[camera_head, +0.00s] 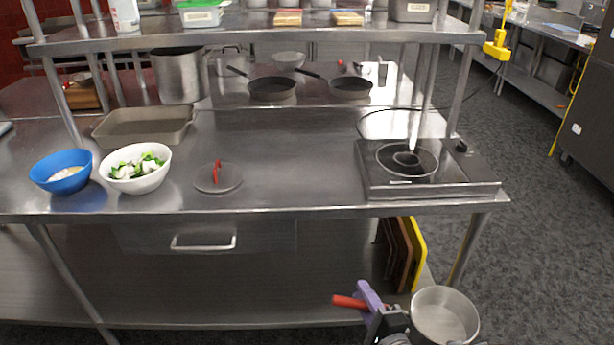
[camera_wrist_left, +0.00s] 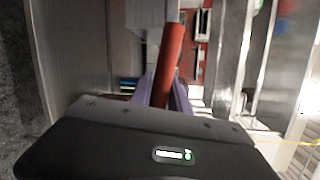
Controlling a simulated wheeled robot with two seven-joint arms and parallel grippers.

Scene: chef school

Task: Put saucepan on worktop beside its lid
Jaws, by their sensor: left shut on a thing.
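The saucepan (camera_head: 444,315) is a steel pot with a red handle (camera_head: 348,302), held at the lower right of the head view, in front of and below the worktop's front edge. My left gripper (camera_head: 370,298), with purple fingers, is shut on the red handle. In the left wrist view the red handle (camera_wrist_left: 170,65) stands between the purple fingers (camera_wrist_left: 163,92). The pot's bottom is cut off by the picture edge. The lid (camera_head: 218,178), a flat round disc with a red grip, lies on the steel worktop (camera_head: 290,170). My right gripper is not in view.
A white bowl of vegetables (camera_head: 136,168) and a blue bowl (camera_head: 62,172) stand left of the lid. An induction hob (camera_head: 425,168) sits at the worktop's right end. The worktop between lid and hob is clear. Cutting boards (camera_head: 402,252) stand on the lower shelf.

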